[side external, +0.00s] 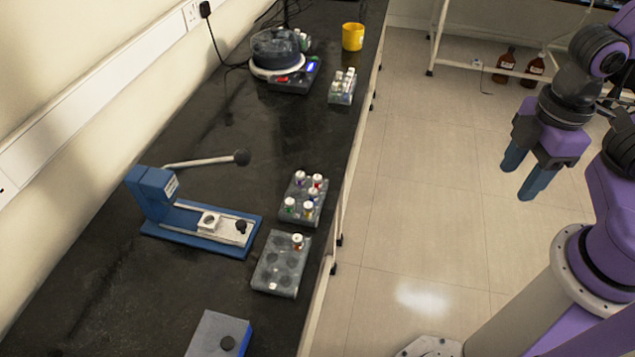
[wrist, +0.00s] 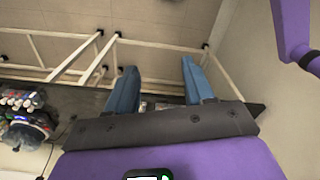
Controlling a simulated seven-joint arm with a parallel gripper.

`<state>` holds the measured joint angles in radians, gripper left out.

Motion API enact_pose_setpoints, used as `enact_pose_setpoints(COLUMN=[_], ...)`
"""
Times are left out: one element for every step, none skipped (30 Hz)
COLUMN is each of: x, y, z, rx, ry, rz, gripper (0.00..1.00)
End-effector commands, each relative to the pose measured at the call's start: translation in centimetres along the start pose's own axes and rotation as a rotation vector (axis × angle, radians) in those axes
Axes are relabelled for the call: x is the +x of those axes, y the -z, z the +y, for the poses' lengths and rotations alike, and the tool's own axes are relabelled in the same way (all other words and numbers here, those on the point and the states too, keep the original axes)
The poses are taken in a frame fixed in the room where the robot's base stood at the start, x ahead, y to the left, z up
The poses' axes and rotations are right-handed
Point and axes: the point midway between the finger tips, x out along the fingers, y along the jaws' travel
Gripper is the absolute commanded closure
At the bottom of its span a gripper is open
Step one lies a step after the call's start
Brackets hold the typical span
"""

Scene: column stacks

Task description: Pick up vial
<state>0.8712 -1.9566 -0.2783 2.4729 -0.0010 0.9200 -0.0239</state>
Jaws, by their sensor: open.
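In the side external view, several white-capped vials (side external: 308,207) stand in a grey rack (side external: 311,218) near the bench's front edge. One more vial (side external: 297,240) stands at the far corner of a nearer grey rack (side external: 270,277), whose other holes look empty. Further back, a third rack (side external: 343,96) holds several vials. My gripper (side external: 526,178) is open and empty, over the floor to the right of the bench and well apart from the racks. In the wrist view its two blue fingers (wrist: 160,88) are spread with nothing between them.
A blue lever press (side external: 200,220) stands left of the racks. A round device (side external: 285,62) and a yellow cup (side external: 353,37) are at the bench's far end. A blue-grey box (side external: 219,335) is at the near end.

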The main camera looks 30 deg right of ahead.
Motion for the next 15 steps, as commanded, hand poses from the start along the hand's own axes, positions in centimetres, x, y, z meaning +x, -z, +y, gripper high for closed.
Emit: enact_pose_setpoints(x=[-0.1,-0.2,-0.4,-0.5,-0.6,-0.7,-0.7,-0.8,-0.8,-0.8,-0.7,-0.7,-0.6,-0.5,-0.3], y=[1.2,1.9,3.1,4.2,5.2,6.7,7.8,8.8,10.2,11.3,12.3,13.7,14.7,15.7,17.0], z=[0.5,0.8,1.3,1.8,2.2,2.9,3.5,4.0,4.7,5.3,5.8,6.6,7.1,7.7,8.5], rx=[-0.011,-0.019,-0.034,-0.045,-0.057,-0.075,-0.088,-0.103,-0.121,-0.135,-0.149,-0.166,-0.179,-0.193,-0.21], ry=[-0.003,-0.004,-0.007,-0.009,-0.011,-0.013,-0.016,-0.018,-0.021,-0.022,-0.024,-0.025,-0.026,-0.027,-0.028], rz=[-0.003,-0.006,-0.01,-0.012,-0.015,-0.021,-0.025,-0.028,-0.033,-0.037,-0.041,-0.046,-0.049,-0.054,-0.059], gripper=[0.48,0.48,0.48,0.48,0.48,0.48,0.48,0.48,0.48,0.48,0.48,0.48,0.48,0.48,0.48])
